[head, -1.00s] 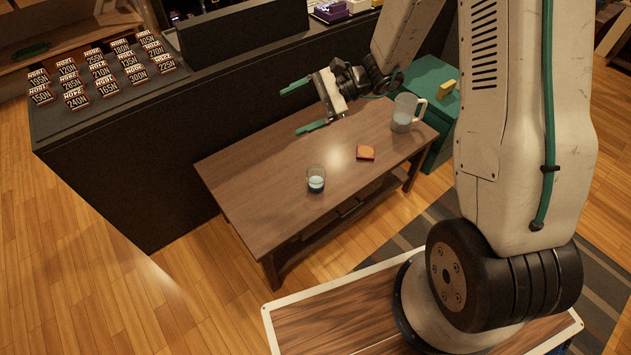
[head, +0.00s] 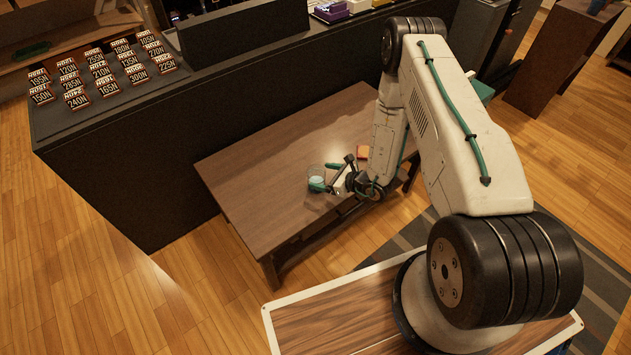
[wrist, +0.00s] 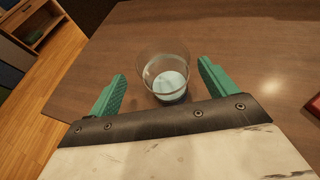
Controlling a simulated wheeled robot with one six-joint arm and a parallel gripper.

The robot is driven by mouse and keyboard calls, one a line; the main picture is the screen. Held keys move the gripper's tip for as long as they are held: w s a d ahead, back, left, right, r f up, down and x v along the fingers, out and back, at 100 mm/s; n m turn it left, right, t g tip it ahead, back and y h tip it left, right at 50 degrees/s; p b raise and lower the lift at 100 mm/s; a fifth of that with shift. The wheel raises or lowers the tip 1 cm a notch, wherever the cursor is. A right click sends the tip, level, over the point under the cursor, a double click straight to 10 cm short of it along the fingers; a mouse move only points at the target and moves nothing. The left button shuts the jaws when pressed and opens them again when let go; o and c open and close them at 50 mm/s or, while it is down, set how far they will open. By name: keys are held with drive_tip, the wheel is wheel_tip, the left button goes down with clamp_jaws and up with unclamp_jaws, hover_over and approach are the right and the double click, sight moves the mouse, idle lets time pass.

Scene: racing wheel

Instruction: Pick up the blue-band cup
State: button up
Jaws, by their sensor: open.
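The cup (head: 316,173) is a clear glass with a pale blue band low down. It stands upright on the brown wooden table (head: 255,165). In the wrist view the cup (wrist: 166,76) is just ahead of and between the two green fingers. My gripper (head: 325,177) is open and low over the table, with its fingers on either side of the cup in the wrist view (wrist: 160,85). I cannot tell whether a finger touches the glass. Nothing is held.
A dark counter (head: 130,150) with several force-labelled tags (head: 107,84) stands behind the table. The left part of the table is bare.

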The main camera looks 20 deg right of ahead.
sight(310, 172)
drive_tip(key=x, duration=0.5)
drive_tip(key=shift+w+a, duration=0.1)
drive_tip(key=shift+w, duration=0.3)
drive_tip(key=c, duration=1.1)
